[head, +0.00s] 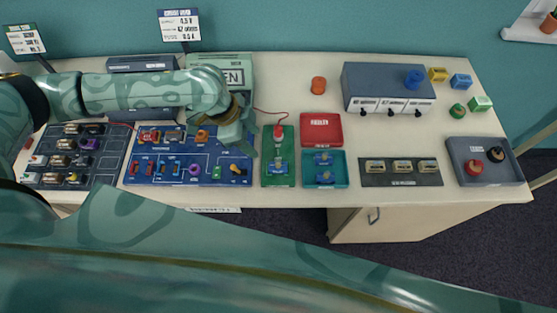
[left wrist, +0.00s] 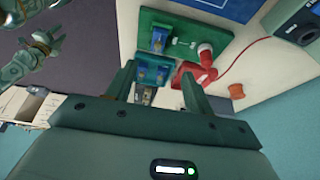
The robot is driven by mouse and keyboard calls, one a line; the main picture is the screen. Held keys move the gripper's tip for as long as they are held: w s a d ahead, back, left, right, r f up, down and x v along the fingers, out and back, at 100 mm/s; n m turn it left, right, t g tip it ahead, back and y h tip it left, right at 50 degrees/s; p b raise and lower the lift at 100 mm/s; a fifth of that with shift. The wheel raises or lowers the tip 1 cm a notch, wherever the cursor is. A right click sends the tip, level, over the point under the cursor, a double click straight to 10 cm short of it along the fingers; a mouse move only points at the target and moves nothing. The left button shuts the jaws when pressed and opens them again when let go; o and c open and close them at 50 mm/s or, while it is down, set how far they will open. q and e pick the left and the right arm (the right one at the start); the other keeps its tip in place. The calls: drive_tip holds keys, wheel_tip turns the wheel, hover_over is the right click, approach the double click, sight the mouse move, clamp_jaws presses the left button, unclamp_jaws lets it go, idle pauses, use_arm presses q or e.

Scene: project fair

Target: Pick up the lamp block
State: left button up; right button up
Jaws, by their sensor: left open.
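No block can be read for certain as the lamp block. One blue block (head: 278,166) sits on the green board (head: 266,178), below a red round-topped part (head: 278,132); this block also shows in the left wrist view (left wrist: 160,38). Two more blue blocks lie in the teal tray (head: 343,180) beside the board. My left gripper (head: 246,142) is open, above the table between the blue circuit board and the green board. In the left wrist view, its fingers (left wrist: 157,85) are apart with nothing held. My right gripper appears small at the upper left (left wrist: 42,42), its jaws unclear.
The blue circuit board (head: 165,178) carries several modules. A grey power unit (head: 370,80) stands at the back. A red lead (head: 270,112) runs to the green board.

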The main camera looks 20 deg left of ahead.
use_arm(q)
drive_tip(key=b, duration=0.1)
hover_over(275, 164)
drive_tip(key=a, duration=0.3)
drive_tip(key=f, duration=0.7)
drive_tip(key=shift+d+f, duration=0.25)
drive_tip(key=shift+f, duration=0.05)
drive_tip(key=shift+d+f, duration=0.25)
drive_tip(key=shift+f, duration=0.3)
drive_tip(key=b+x, duration=0.1)
drive_tip(key=x, duration=0.4)
drive_tip(key=shift+s+d, duration=0.1)
drive_tip(key=shift+s, duration=0.05)
clamp_jaws()
use_arm(e)
drive_tip(key=shift+s+f, duration=0.15)
drive_tip(key=shift+f, duration=0.45)
drive_tip(key=shift+s+f, duration=0.15)
drive_tip(key=shift+f, duration=0.4)
use_arm(q)
drive_tip(key=shift+r, duration=0.1)
